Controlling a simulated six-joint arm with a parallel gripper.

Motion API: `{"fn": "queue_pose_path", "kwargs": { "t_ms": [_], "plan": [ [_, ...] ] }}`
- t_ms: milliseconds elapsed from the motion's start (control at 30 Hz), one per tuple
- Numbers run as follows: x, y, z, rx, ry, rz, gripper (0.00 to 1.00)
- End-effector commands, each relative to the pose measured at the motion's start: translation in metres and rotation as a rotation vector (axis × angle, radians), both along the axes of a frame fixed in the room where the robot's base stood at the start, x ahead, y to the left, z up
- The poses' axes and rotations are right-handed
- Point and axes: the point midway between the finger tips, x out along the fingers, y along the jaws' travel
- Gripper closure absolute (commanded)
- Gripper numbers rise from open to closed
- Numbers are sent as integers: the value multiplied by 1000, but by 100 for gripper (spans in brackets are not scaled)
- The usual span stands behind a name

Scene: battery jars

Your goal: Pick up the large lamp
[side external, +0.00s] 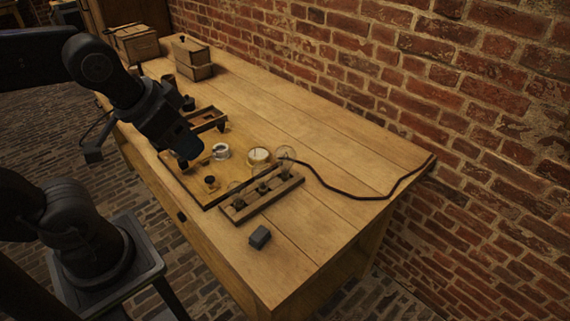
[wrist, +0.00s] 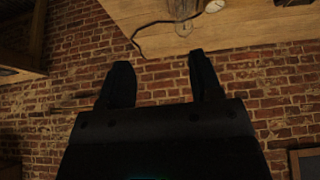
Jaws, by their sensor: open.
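The large lamp (side external: 285,157) is a clear glass bulb standing at the far right end of a wooden lamp holder (side external: 240,213) on the table. Smaller bulbs (side external: 236,188) stand in the same holder. A glass bulb (wrist: 183,9) shows at the top edge of the wrist view, partly cut off; it looks like the large lamp. My gripper (wrist: 162,75) is open and empty, its two dark fingers spread against the brick wall behind. In the side view my gripper (side external: 184,160) hangs above the board, left of the lamp holder and apart from it.
A black cable (side external: 345,194) runs right across the table. A dark block (side external: 260,237) lies near the front. Wooden boxes (side external: 193,60) stand at the back.

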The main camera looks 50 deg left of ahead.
Motion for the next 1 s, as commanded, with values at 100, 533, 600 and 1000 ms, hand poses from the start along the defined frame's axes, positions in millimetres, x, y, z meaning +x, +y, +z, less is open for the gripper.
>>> {"fn": "queue_pose_path", "kwargs": {
  "t_ms": [100,533,600,1000],
  "plan": [
    [0,0,0,0,0,0,30],
    [0,0,0,0,0,0,7],
    [2,0,0,-1,3,8,7],
    [98,12,-6,14,91,428,7]
  ]
}}
